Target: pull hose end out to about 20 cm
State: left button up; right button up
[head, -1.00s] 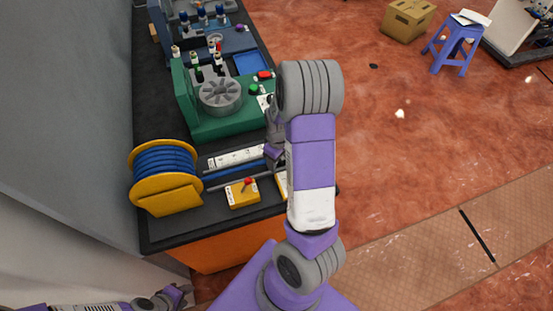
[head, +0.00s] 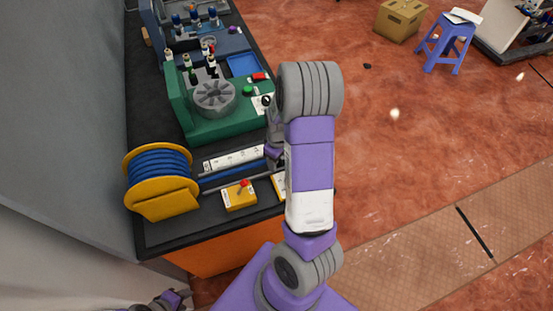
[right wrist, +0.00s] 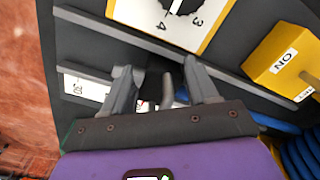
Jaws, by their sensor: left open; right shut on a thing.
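The blue hose (head: 160,161) is wound on a yellow reel (head: 165,198) at the left of the bench. A straight length of hose (head: 230,170) runs right from the reel, beside a white printed strip (head: 233,158), toward my right gripper. My right gripper (head: 273,158) is mostly hidden behind my own arm. In the right wrist view my right gripper (right wrist: 160,85) is shut on a small grey piece, which I take to be the hose end; its shape is unclear. Blue hose (right wrist: 275,122) shows to its right. My left gripper (head: 176,297) is open and empty, low at the bottom edge.
A yellow switch box (head: 239,196) with a red knob stands in front of a grey rail (right wrist: 240,80). A dial plate (right wrist: 170,18) is close by. A green machine (head: 215,123) stands behind the strip. The bench's right edge is near my right gripper.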

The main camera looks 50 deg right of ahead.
jog(key=shift+d+r, duration=0.1)
jog(key=shift+d, duration=0.15)
jog(key=o, duration=1.3)
jog(key=shift+a, duration=0.1)
notch_tip(320, 180, up, 8)
jog(key=shift+f+p, duration=0.25)
jog(key=shift+p, duration=0.55)
